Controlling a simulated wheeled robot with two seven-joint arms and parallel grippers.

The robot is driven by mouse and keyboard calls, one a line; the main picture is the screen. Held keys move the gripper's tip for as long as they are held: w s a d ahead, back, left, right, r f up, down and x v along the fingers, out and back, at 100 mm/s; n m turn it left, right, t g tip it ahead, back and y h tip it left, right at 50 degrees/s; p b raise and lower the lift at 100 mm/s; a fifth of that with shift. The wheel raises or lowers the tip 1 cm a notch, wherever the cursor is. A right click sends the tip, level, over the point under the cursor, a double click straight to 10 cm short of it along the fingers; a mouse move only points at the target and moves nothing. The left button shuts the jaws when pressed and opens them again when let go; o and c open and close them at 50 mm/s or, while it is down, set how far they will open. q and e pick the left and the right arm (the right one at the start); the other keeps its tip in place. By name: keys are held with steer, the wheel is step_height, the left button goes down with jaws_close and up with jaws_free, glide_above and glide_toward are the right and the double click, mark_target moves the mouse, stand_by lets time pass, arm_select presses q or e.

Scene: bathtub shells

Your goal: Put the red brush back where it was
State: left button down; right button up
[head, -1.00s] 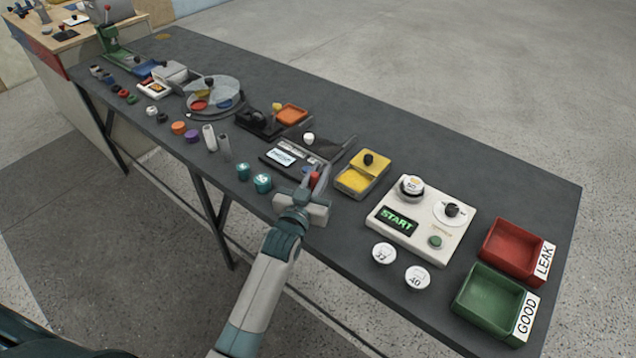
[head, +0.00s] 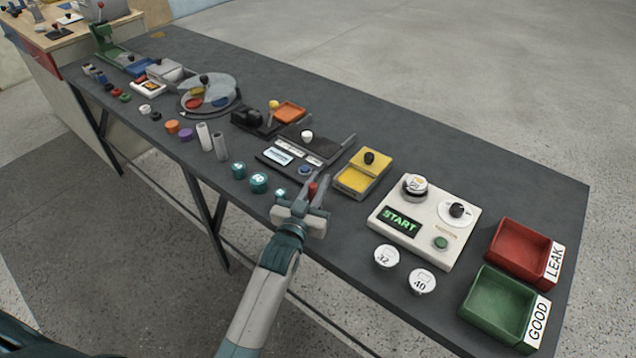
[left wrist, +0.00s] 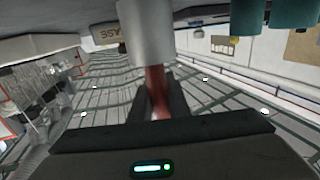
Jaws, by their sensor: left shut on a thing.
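My left gripper (head: 314,196) is above the front edge of the dark table, in front of the dark device with a blue button (head: 305,170). It is shut on the red brush (head: 312,188); only a small red part shows there. In the left wrist view the red handle (left wrist: 157,88) is between the two dark fingers. A light grey cylinder (left wrist: 145,35) meets the handle's end; I cannot tell whether it belongs to the brush. The bristles are not clearly visible. My right gripper is out of view.
Teal caps (head: 259,183) stand left of the gripper. A yellow tray (head: 363,178) is to its right, then the START box (head: 403,219), two white caps, a red bin (head: 515,247) and a green bin (head: 497,303). Grey cylinders (head: 204,136) stand further left.

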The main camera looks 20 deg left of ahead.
arm_select(q)
steer(key=c, duration=1.7)
jaws_free()
steer(key=shift+f, duration=0.1)
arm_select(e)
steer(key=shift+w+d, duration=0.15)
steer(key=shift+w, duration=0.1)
